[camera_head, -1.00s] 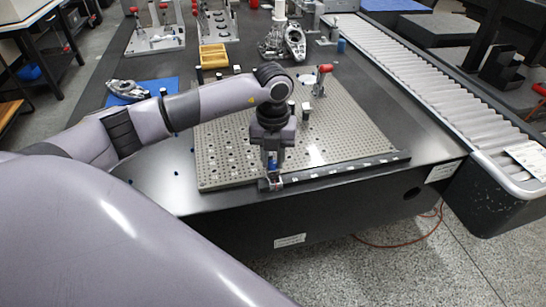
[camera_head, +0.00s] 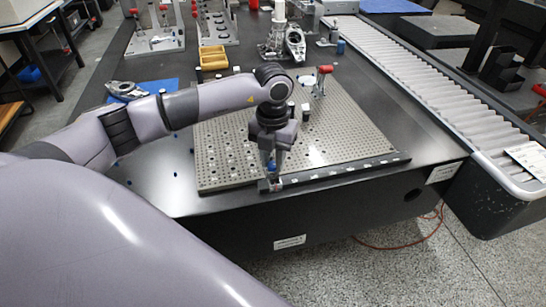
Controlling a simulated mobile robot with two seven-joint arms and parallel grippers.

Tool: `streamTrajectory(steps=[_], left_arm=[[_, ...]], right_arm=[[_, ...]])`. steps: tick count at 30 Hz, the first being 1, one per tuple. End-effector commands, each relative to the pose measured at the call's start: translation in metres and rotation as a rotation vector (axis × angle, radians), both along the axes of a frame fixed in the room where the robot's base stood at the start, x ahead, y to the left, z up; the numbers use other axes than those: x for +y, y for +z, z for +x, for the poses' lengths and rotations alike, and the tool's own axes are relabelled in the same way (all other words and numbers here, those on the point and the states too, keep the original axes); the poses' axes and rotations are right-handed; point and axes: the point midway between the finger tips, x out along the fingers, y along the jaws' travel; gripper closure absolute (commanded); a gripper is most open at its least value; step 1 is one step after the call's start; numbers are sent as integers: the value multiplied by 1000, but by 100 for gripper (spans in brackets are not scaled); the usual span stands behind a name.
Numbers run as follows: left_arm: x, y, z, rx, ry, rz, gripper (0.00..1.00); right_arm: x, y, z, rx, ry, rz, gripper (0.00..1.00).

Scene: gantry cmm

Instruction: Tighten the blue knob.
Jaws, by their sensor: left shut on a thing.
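The blue knob (camera_head: 272,167) is a small blue spot at the front edge of the perforated fixture plate (camera_head: 225,160), partly hidden by my gripper. It sits just above a small metal block (camera_head: 270,185) on the plate's front rail. My left gripper (camera_head: 272,163) points down over the knob from above, its fingers shut around it. The fingertips are small and dark in this view. My right gripper is not in view.
A red-handled clamp (camera_head: 324,78) stands toward the back of the plate. A roller conveyor (camera_head: 420,88) runs along the right. The table's front left is mostly clear.

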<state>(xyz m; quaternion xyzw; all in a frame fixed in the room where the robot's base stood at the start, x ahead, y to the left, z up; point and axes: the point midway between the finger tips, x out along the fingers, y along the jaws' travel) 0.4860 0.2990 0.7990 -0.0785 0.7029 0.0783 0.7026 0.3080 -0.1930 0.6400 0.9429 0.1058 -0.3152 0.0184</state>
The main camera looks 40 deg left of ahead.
Motion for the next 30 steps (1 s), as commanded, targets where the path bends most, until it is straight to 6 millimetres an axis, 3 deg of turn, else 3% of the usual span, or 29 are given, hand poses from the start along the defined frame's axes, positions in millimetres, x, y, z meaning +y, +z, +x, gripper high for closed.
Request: streamTrajectory(steps=[2,3,5,15,25,30], left_arm=[[0,0,0,0,0,0,100],[0,1,0,0,0,0,63],[0,0,0,0,1,0,47],[0,4,0,-1,1,0,47],[0,54,1,-3,1,0,47],[0,70,0,-1,1,-1,47]], right_arm=[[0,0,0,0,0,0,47],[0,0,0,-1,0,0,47],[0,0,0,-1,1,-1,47],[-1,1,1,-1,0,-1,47],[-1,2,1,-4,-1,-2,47],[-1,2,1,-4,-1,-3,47]])
